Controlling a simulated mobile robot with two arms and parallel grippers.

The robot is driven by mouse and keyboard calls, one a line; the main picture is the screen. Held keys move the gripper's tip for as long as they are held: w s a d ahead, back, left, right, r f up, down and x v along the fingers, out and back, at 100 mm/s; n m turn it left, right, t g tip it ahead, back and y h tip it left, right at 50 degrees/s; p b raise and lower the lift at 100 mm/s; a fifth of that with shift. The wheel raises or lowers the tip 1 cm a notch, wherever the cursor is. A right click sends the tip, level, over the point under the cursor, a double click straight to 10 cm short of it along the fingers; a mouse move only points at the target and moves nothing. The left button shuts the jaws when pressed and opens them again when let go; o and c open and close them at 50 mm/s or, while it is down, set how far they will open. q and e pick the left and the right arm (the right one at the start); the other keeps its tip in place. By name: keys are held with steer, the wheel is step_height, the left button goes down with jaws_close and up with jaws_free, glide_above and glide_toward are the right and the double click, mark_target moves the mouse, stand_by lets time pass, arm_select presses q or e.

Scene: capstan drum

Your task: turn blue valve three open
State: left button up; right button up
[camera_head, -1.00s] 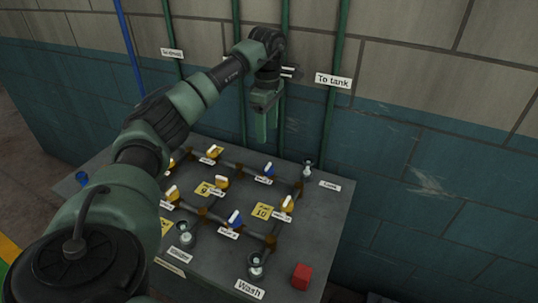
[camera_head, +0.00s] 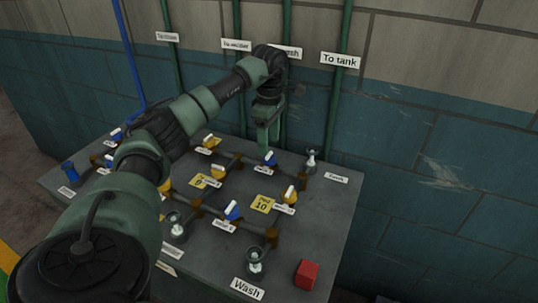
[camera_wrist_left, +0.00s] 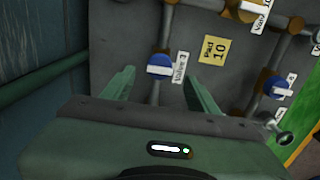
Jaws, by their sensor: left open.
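In the left wrist view a blue valve (camera_wrist_left: 160,62) with a white handle sits on a pipe, and its label (camera_wrist_left: 180,67) appears to read Valve 3. Its handle lies across the pipe. In the head view this looks like the blue valve (camera_head: 270,159) at the back of the grey bench. My left gripper (camera_head: 267,142) points down just above and behind it. In the left wrist view the open fingers (camera_wrist_left: 160,92) stand on either side of the valve, apart from it, with nothing between them. My right gripper is not in view.
Another blue valve (camera_head: 231,211) is nearer the front. A red cube (camera_head: 306,274) lies at the front right. Green pipes (camera_head: 340,75) run up the wall close behind my gripper.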

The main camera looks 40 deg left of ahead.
mark_target(269, 153)
arm_select(q)
step_height(269, 153, down, 5)
steer(key=shift+f, duration=0.1)
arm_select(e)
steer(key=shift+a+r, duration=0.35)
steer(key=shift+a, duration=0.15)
arm_select(q)
jaws_close()
steer(key=shift+p, duration=0.3)
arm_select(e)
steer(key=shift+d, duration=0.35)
